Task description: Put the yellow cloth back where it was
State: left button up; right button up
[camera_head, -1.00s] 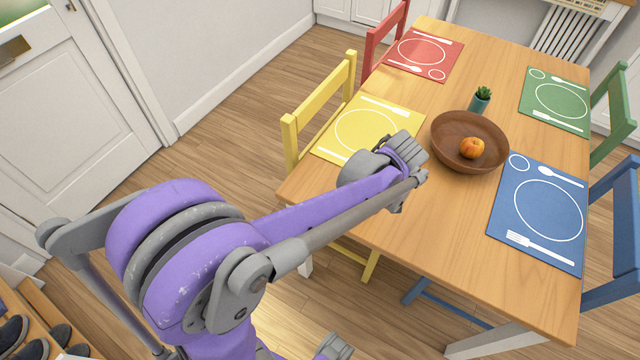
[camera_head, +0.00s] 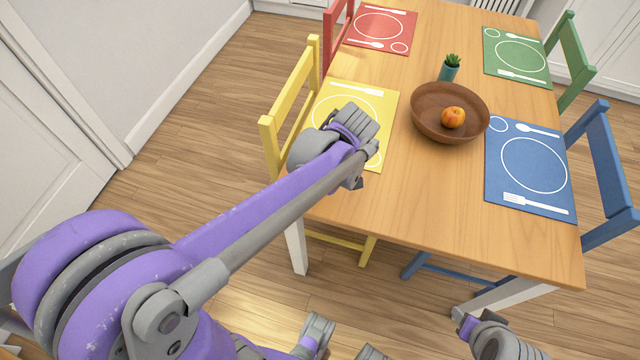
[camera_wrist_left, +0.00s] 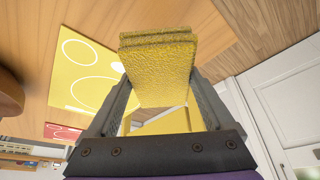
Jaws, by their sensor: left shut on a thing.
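The yellow cloth (camera_wrist_left: 158,58) is a folded, rough-textured pad in the left wrist view. My left gripper (camera_wrist_left: 155,90) is shut on it, with a finger at each side. In the head view my left gripper (camera_head: 358,178) is over the near edge of the yellow placemat (camera_head: 385,108); the cloth cannot be seen there, hidden by my arm and wrist. The yellow placemat also shows in the left wrist view (camera_wrist_left: 75,75). My right gripper (camera_head: 466,324) is partly in view at the bottom of the head view; its jaws cannot be made out.
The wooden table (camera_head: 430,200) bears a brown bowl (camera_head: 425,125) with an orange fruit (camera_head: 453,117), a small potted plant (camera_head: 451,70), and red, green and blue placemats. A yellow chair (camera_head: 288,105) stands at the left edge. Floor left of it is clear.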

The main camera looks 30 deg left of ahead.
pick_arm(q)
notch_tip(320, 180, down, 10)
jog(key=shift+d+r+b, duration=0.1)
jog(key=shift+r+b, duration=0.15)
jog(key=shift+b, duration=0.45)
jog(key=shift+f, duration=0.1)
jog(key=o, duration=1.2)
